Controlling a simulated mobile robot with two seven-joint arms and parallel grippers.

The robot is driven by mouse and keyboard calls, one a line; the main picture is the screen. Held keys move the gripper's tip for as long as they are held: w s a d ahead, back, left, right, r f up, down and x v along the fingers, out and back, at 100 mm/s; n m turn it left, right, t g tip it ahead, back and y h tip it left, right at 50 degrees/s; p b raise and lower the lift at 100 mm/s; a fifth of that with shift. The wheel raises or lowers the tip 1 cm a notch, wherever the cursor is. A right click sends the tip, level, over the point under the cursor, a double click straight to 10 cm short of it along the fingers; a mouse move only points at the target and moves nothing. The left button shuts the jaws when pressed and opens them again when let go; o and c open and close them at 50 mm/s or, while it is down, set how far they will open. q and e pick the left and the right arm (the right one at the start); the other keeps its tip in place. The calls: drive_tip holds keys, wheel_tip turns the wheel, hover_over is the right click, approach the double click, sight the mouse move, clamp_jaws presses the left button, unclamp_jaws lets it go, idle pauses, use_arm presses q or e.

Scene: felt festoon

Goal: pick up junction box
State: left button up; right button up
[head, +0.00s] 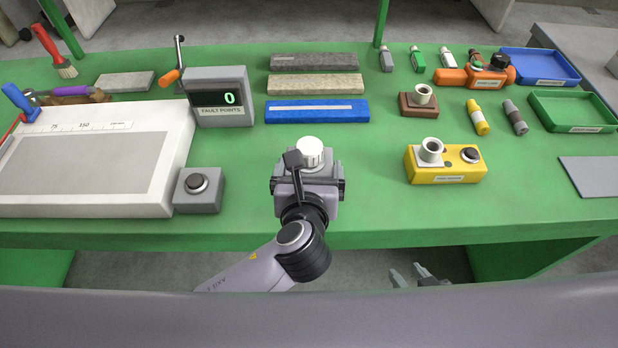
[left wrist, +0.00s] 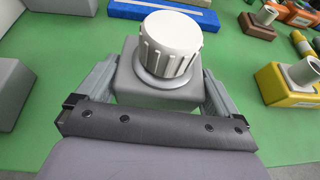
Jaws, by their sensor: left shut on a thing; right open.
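The junction box, a small grey box (left wrist: 150,92) with a white ribbed round cap on top, sits between the two fingers of my left gripper (left wrist: 160,88) in the left wrist view. In the head view the white cap (head: 312,152) shows just beyond my left gripper (head: 308,168), over the middle of the green bench. The gripper is shut on the box's sides. Its wrist hides much of the box in the head view, and I cannot tell whether the box touches the bench. My right gripper (head: 418,274) is open and empty, low beyond the bench's front edge.
A yellow box (head: 420,171) stands to the right and a grey button box (head: 199,191) to the left. Blue (head: 318,113) and grey bars lie behind, beside the fault counter (head: 220,97). Green bench (head: 370,215) is clear around the gripper.

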sight(309, 152)
use_arm(q)
wheel_tip(309, 152, up, 17)
drive_tip(key=shift+f, duration=0.15)
wheel_tip(309, 152, down, 20)
drive_tip(key=b, duration=0.5)
drive_tip(key=shift+f+b, duration=0.1)
drive_tip(key=shift+b, duration=0.25)
drive_tip(key=shift+s, duration=0.1)
idle(1.0)
